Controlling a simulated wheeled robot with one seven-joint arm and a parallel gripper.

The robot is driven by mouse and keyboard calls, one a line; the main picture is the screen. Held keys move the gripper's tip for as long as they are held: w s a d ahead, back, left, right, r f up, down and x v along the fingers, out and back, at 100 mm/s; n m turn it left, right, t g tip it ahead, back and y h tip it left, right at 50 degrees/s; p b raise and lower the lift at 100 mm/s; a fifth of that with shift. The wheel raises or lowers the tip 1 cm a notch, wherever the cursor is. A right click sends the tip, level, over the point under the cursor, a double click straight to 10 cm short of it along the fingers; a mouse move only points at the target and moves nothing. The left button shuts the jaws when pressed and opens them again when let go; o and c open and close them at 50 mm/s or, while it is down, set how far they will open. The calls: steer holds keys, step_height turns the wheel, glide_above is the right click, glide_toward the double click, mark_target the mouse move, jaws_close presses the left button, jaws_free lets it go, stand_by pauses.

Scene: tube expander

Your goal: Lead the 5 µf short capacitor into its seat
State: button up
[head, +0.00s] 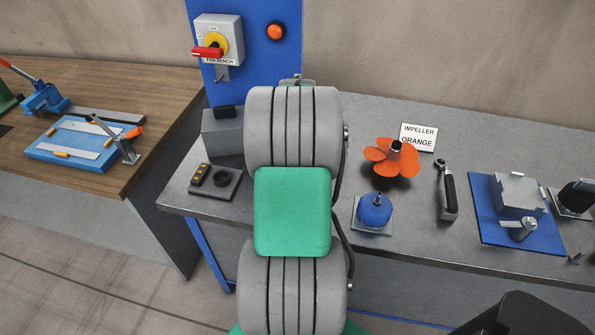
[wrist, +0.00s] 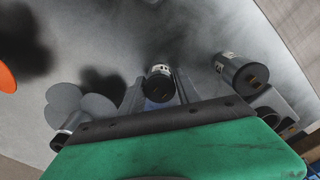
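In the wrist view my gripper (wrist: 160,88) shows as two grey fingers with a gap between them, beyond a dark bar and a green housing. A small black cylinder with a pale label (wrist: 158,84), like a capacitor, shows in line with that gap. I cannot tell whether the fingers touch it. A second, larger-looking black cylinder with a pale label (wrist: 238,74) is to the right, apart from the fingers. Neither label is readable, so I cannot tell which one is 5 µF. My arm hides the gripper and both cylinders in the head view. I cannot make out the seat.
A small dark block with yellow parts and a black ring (head: 214,181) is left of my arm. Right of it are an orange impeller (head: 391,162), a blue knob-like part (head: 374,211), a black-handled tool (head: 447,192) and a blue mat (head: 490,235). A grey lobed part (wrist: 82,107) is left of the fingers.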

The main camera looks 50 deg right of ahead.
steer(key=o, duration=0.3)
steer(key=shift+o, duration=0.2)
